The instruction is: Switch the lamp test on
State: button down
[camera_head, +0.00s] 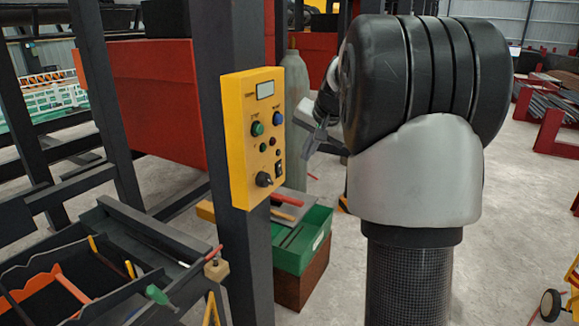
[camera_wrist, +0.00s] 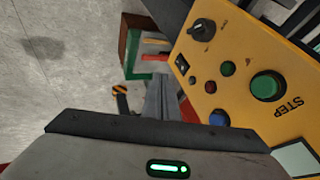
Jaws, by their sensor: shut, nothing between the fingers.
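A yellow control panel (camera_head: 238,150) is fixed to a dark post. Its small black rocker switch (camera_head: 278,168) sits at the lower right, above the black rotary knob (camera_head: 264,180); I cannot read which way the rocker is set. In the wrist view the rocker (camera_wrist: 182,65) shows near the panel edge, with the knob (camera_wrist: 203,27) above it. My gripper (camera_head: 312,152) is shut and empty, to the right of the panel and apart from it. In the wrist view its fingertips (camera_wrist: 163,82) point near the rocker, beside the panel edge. Any lamp test label is too small to read.
The panel also carries a green button (camera_head: 257,128), a blue button (camera_head: 277,118), several small lamps and a display (camera_head: 265,90). A green box (camera_head: 300,245) stands behind the post. A dark tool tray (camera_head: 80,270) is at lower left.

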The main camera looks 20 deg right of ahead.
aim_at(280, 169)
jog(key=w+a+f, duration=0.2)
jog(key=w+f, duration=0.6)
jog(key=shift+w+a+f, duration=0.2)
jog(key=shift+w+f, duration=0.1)
jog(key=shift+w, duration=0.1)
jog(key=shift+w+a+f, duration=0.1)
jog(key=shift+w+a, duration=0.05)
dwell(0.3)
